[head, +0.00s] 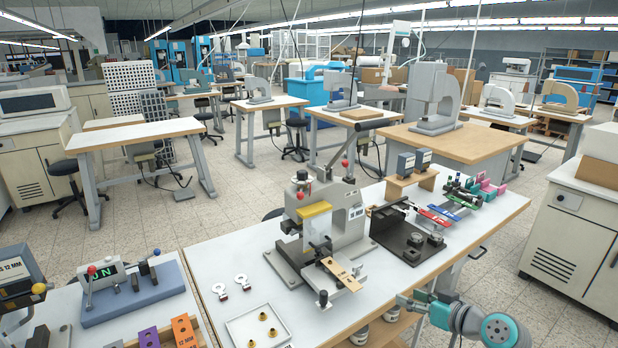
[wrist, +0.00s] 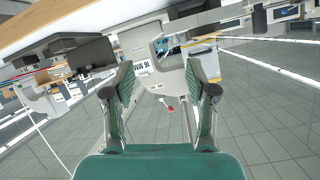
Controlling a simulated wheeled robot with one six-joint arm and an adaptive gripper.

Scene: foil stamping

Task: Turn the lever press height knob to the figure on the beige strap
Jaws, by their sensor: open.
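The grey lever press (head: 347,226) stands on the middle white table, with a yellow bar across its front. A knob with a red mark (head: 301,176) sits on top of the press; its setting cannot be read. The beige strap (head: 343,274) lies at the front of the press, with dark print too small to read for sure. My gripper (head: 412,304) is open and empty at the table's front right, apart from the press. In the wrist view my gripper (wrist: 158,82) is open, with the press (wrist: 172,78) beyond its fingers, upside down.
A black fixture (head: 405,238) stands right of the press, near red and blue strips. A white tray (head: 258,328) with brass pieces lies front left. A blue-based device (head: 135,295) stands on the left table.

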